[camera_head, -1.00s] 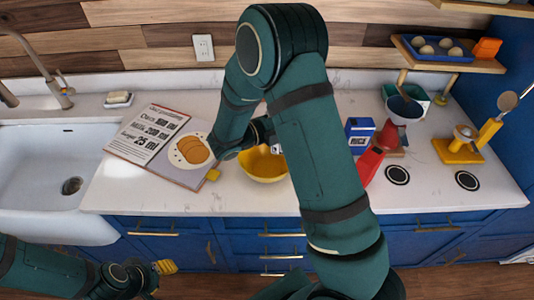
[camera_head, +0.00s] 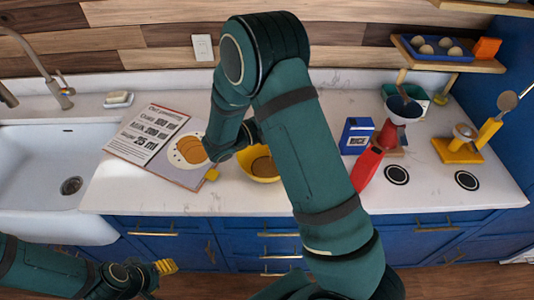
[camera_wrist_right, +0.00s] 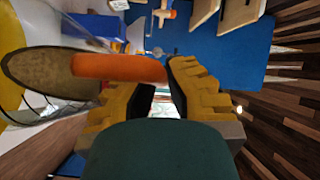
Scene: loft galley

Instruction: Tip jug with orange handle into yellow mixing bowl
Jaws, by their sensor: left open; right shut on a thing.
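The yellow mixing bowl (camera_head: 258,178) stands on the counter, partly hidden behind my right arm. A brown patch (camera_head: 263,166) shows in its opening; I cannot tell whether it lies in the bowl or is seen through the jug. In the right wrist view, my right gripper (camera_wrist_right: 150,72) is shut on the jug's orange handle (camera_wrist_right: 115,68). The clear jug (camera_wrist_right: 62,108) is at the left, with a brown grainy oval surface (camera_wrist_right: 38,76) in it. Beyond it is a yellow edge (camera_wrist_right: 10,85). My left gripper (camera_head: 166,267) is open and empty, low at the left, away from the bowl.
A recipe board (camera_head: 150,135) lies left of the bowl. A blue rice box (camera_head: 356,136) and a red object (camera_head: 368,165) stand to the right. The sink (camera_head: 45,175) is at the left. Bare counter (camera_head: 230,200) shows along the front edge.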

